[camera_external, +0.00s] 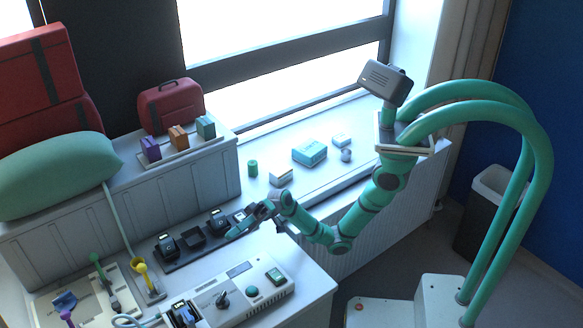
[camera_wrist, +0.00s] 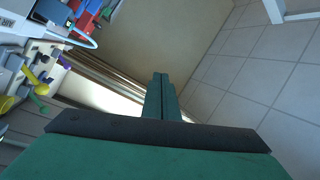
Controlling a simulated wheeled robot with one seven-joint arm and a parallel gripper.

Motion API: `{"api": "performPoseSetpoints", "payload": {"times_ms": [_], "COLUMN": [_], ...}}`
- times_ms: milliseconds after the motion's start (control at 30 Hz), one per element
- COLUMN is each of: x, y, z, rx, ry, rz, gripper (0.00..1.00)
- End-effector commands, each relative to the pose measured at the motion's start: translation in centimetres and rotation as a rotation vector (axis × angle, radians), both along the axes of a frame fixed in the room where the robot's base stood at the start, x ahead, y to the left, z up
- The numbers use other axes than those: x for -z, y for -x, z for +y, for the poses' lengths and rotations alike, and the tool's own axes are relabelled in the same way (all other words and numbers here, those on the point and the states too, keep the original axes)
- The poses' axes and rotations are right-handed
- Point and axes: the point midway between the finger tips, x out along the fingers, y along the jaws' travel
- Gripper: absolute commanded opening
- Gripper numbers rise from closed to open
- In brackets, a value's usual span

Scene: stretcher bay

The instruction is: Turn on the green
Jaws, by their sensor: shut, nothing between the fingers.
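A pale grey console (camera_external: 215,304) lies on the counter at the front. It has a round green button (camera_external: 252,293), a dark knob (camera_external: 222,299) and a small greenish display (camera_external: 275,276). Whether anything on it is lit, I cannot tell. My gripper (camera_external: 232,234) is above the counter behind the console, close to a dark rack (camera_external: 190,240), and apart from the green button. In the wrist view its green fingers (camera_wrist: 160,78) are shut together with nothing between them. The button cannot be made out in the wrist view.
Black units stand in the rack. A green cylinder (camera_external: 253,168) and a teal box (camera_external: 310,152) stand on the window sill. A grey bin (camera_external: 487,211) is at the right. The space above the console is clear.

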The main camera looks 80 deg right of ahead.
Motion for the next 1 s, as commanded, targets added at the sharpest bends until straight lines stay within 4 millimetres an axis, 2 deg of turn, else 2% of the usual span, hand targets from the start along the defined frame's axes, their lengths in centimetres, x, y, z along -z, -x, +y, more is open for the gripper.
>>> {"api": "performPoseSetpoints", "payload": {"times_ms": [200,500,767,1000], "x": [-1.2,-0.5,1.4,3.3], "y": [2.7,6.7,9.6,11.2], "z": [4.2,7.7,8.4,7.1], "rx": [-0.191,-0.407,-0.543,-0.617], "ry": [0.142,0.393,0.656,0.924], "rz": [-0.007,0.004,0.025,0.056], "gripper": [0.00,0.00,0.00,0.00]}}
